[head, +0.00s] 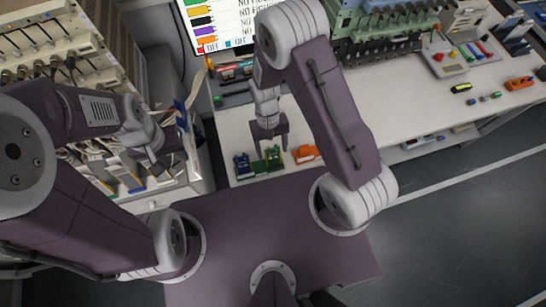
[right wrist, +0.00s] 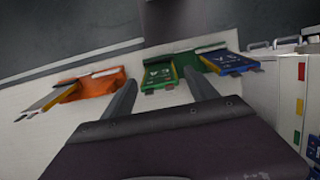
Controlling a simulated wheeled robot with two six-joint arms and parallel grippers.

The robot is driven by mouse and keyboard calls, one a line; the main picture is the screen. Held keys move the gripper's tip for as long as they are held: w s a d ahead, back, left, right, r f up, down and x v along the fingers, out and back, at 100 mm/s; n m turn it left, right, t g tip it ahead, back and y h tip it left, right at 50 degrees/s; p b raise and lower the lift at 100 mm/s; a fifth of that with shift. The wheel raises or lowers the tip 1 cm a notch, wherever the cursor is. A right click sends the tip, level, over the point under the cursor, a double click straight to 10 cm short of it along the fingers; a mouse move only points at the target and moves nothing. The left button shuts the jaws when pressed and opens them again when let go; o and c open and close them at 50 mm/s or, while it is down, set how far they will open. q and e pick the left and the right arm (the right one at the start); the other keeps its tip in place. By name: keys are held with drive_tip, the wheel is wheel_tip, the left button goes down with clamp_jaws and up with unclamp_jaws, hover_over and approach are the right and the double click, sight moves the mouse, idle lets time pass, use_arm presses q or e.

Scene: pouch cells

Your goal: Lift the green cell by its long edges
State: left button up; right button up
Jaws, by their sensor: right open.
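The green cell (head: 273,157) lies near the bench's front edge in the head view, partly hidden by my right gripper (head: 272,148). In the right wrist view the green cell (right wrist: 158,76) has a dark label and short tabs, and appears between the two fingers of my open right gripper. The fingers look apart from it; the exact height above it is hard to tell. My left gripper (head: 163,156) hangs by the left-hand rack, small and dark; its jaw state is unclear.
A blue cell (head: 242,165) lies left of the green one, and an orange holder (head: 305,153) lies to its right. In the right wrist view a pale cell (right wrist: 48,102) juts from the orange holder. The white bench (head: 420,100) has free room to the right.

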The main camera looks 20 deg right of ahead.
drive_tip(key=c, duration=0.9)
drive_tip(key=p+v, duration=0.6)
drive_tip(key=v, duration=0.1)
